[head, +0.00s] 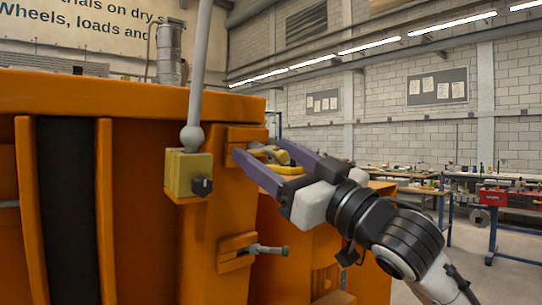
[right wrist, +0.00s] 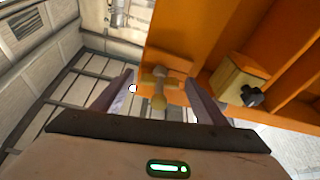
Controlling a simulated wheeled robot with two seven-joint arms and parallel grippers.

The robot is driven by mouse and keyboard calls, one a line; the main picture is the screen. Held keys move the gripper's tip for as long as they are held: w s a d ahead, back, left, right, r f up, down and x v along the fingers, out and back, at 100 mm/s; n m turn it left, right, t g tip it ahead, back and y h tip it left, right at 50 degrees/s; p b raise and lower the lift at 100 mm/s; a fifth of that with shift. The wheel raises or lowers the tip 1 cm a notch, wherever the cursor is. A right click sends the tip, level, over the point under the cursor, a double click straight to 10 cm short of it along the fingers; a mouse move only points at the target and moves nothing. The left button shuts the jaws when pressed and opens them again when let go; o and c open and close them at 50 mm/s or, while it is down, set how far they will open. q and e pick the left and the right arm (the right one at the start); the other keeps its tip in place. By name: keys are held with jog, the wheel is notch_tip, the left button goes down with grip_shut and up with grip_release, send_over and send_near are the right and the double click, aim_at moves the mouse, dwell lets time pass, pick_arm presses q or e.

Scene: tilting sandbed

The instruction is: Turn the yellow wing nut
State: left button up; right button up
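The yellow wing nut (head: 283,157) sits on the upper right part of the orange sandbed frame (head: 150,97), partly hidden by my right gripper in the head view. In the right wrist view the wing nut (right wrist: 159,88) shows its wings and a rounded end, against an orange plate. My right gripper (head: 263,151) is open, with its two purple fingers spread. In the right wrist view the fingers (right wrist: 160,98) stand on either side of the wing nut, with a visible gap on each side. My left gripper is in neither view.
A yellow block (head: 188,174) with a black knob (head: 202,186) and an upright grey lever (head: 199,70) is left of my right gripper. Below, a grey clamp bolt (head: 268,250) sticks out from the frame. Workbenches stand farther back at right.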

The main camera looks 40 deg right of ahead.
pick_arm(q)
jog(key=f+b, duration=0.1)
jog(key=b, duration=0.2)
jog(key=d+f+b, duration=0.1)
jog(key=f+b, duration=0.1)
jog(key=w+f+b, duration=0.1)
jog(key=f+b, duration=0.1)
jog(key=b, duration=0.1)
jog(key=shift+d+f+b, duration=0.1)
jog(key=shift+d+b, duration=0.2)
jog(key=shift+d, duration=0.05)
pick_arm(e)
jog(key=v, duration=1)
jog(key=shift+s, duration=0.15)
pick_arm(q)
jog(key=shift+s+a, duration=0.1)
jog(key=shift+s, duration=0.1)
